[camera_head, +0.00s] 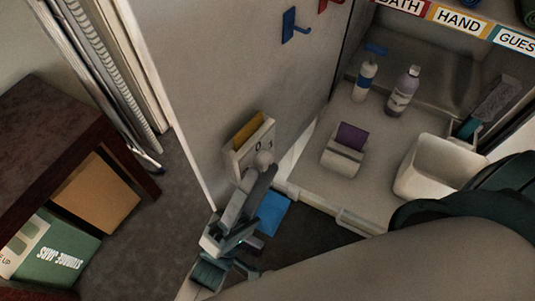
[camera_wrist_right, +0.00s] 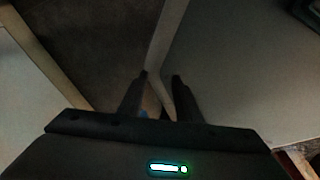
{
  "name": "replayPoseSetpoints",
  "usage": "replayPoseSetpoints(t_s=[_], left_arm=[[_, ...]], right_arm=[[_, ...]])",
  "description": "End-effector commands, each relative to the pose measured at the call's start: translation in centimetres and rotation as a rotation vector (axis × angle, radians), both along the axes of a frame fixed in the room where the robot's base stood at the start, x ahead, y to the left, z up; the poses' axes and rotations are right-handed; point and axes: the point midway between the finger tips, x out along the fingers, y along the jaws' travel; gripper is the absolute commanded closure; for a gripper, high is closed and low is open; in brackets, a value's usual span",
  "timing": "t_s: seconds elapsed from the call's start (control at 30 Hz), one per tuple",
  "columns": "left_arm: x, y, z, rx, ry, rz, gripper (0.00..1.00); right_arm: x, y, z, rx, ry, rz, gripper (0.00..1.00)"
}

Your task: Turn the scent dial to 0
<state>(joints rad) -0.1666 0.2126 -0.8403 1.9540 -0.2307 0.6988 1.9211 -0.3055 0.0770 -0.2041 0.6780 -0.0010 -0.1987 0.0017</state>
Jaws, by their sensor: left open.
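The scent dispenser (camera_head: 240,157) is a pale box with a yellow panel on its top, fixed to the grey panel. Dark digits, which look like 0 and 3, show on its front. The round grey scent dial (camera_head: 264,159) is on that front. My left gripper (camera_head: 262,172) is open, with its fingers right at the dial and covering its lower part. I cannot tell whether they touch it. The dial's pointer is not clear. My right gripper (camera_wrist_right: 161,78) shows in the right wrist view, open, its fingers apart with nothing clearly held. The dial is not seen there.
Blue hook (camera_head: 290,26) and red hook are above on the panel. To the right, a shelf holds a spray bottle (camera_head: 366,77), a second bottle (camera_head: 403,92), a purple-topped box (camera_head: 344,150) and a white bin (camera_head: 437,166). A dark wooden unit (camera_head: 75,140) stands left.

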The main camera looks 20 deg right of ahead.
Motion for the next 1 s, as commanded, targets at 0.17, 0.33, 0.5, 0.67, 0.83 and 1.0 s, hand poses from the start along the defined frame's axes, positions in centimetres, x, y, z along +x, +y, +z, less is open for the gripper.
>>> replayPoseSetpoints(t_s=[0.17, 0.33, 0.5, 0.67, 0.83, 1.0], left_arm=[[0.7, -1.3, 1.9, -0.002, -0.002, 0.001, 0.55], [1.2, -2.2, 2.7, -0.001, -0.001, 0.001, 0.55], [1.3, -2.5, 2.9, 0.0, 0.0, 0.001, 0.55], [1.3, -2.5, 2.8, 0.0, -0.001, 0.001, 0.55], [1.3, -2.5, 2.8, 0.0, -0.001, 0.001, 0.79], [1.3, -2.5, 2.8, 0.0, -0.001, 0.001, 0.97]], right_arm=[[-2.1, -0.8, 0.6, -0.014, 0.048, -0.002, 0.69], [-2.9, -1.1, 0.9, -0.02, 0.067, -0.004, 0.69], [-3.1, -1.2, 0.9, -0.021, 0.073, -0.004, 0.69], [-3.2, -1.2, 0.9, -0.021, 0.073, -0.004, 0.69], [-3.1, -1.2, 0.9, -0.021, 0.073, -0.004, 0.69], [-3.1, -1.2, 0.9, -0.021, 0.072, -0.004, 0.69]])
